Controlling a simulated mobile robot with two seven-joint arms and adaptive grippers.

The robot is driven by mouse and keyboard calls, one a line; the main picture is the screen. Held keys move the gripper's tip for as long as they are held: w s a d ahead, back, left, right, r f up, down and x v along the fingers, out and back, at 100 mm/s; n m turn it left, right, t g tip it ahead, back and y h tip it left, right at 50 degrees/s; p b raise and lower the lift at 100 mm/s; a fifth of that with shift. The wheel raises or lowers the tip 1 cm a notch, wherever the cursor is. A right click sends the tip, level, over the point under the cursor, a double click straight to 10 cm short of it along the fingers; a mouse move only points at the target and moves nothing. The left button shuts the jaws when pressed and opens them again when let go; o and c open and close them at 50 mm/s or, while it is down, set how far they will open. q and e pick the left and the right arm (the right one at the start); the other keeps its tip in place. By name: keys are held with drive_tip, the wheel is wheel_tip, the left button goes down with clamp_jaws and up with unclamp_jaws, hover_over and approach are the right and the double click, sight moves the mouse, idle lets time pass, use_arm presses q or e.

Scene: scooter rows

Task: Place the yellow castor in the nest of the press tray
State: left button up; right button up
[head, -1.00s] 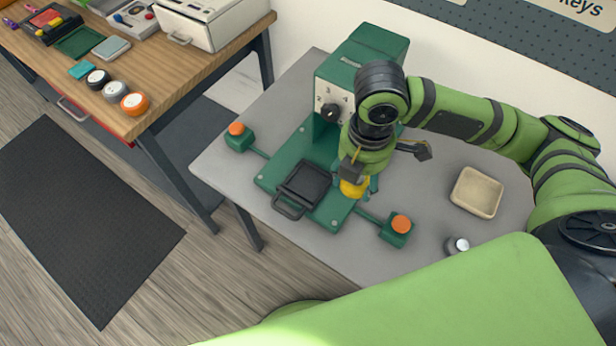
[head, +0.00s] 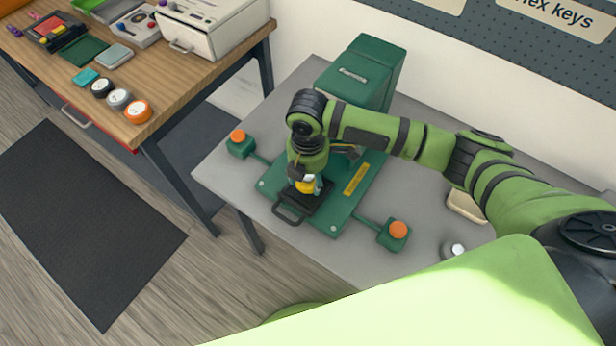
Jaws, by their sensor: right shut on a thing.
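The yellow castor (head: 307,187) is in my right gripper (head: 305,182), which points down and is shut on it. It is over the black press tray (head: 293,209), which has a loop handle at its front and lies on the green press base. The gripper and castor cover most of the tray, so its nest is hidden. I cannot tell whether the castor touches the tray. My left gripper is not in view.
The green press (head: 365,75) stands behind my right arm. Orange buttons sit on green boxes at left (head: 238,137) and right (head: 398,230). A beige dish (head: 466,204) is partly hidden by my arm. A small metal-topped item (head: 455,249) stands at the grey table's front right.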

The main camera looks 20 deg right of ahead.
drive_tip(key=shift+f, duration=1)
drive_tip(key=shift+f, duration=0.1)
drive_tip(key=o, duration=1.3)
drive_tip(key=shift+c, duration=0.2)
wheel_tip(320, 180, up, 12)
drive_tip(key=shift+r+b, duration=0.15)
drive_tip(key=shift+b, duration=0.45)
